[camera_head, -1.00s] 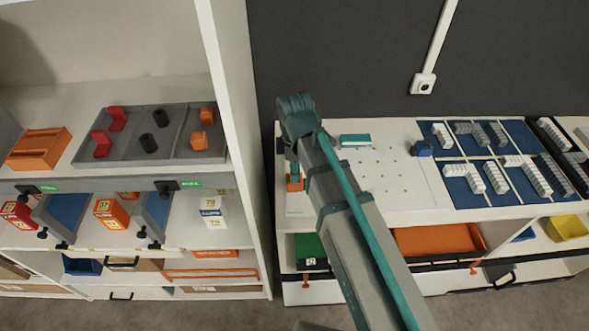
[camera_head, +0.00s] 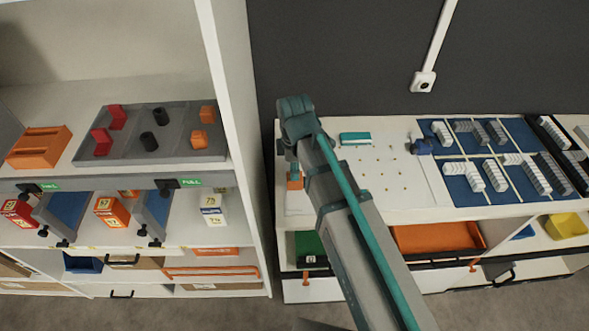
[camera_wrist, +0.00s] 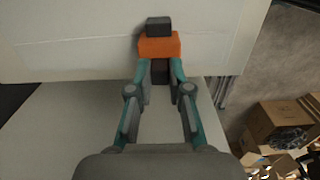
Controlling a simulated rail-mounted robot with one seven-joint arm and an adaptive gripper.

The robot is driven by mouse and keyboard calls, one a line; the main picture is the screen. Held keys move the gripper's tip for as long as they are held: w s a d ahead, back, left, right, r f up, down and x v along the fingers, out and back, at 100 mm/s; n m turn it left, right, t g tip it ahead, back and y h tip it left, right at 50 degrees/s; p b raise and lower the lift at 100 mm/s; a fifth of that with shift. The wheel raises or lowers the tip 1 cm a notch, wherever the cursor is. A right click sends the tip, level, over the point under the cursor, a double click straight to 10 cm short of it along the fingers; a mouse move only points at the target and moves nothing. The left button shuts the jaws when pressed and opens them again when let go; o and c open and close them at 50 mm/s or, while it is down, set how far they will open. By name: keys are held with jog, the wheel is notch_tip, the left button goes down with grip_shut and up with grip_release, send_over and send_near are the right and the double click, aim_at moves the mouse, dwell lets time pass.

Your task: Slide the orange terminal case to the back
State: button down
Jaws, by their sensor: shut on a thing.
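The orange terminal case (camera_head: 294,183) is on the left end of the white bench top, partly hidden by my arm in the head view. In the wrist view it is an orange block (camera_wrist: 160,46) with a dark block (camera_wrist: 159,27) against its far side and a dark part (camera_wrist: 160,72) on its near side. My gripper (camera_wrist: 160,66) is closed around the near side of the case, one teal fingertip at each side. In the head view my gripper (camera_head: 293,172) is mostly hidden behind the wrist.
A teal block (camera_head: 355,138) lies behind a pegged white area. A tall white shelf (camera_head: 235,130) rises at the left. Cartons (camera_wrist: 270,122) show at right in the wrist view.

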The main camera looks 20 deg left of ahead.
jog(key=w+a, duration=0.2)
jog(key=w, duration=0.4)
jog(key=w+a, duration=0.1)
jog(key=w, duration=0.4)
jog(key=w+a, duration=0.2)
jog(key=w, duration=0.4)
jog(key=shift+w+a+r+b, duration=0.1)
jog(key=shift+w+a+b, duration=0.25)
jog(key=c, duration=1.1)
grip_release()
jog(key=shift+w, duration=0.1)
notch_tip(320, 180, up, 12)
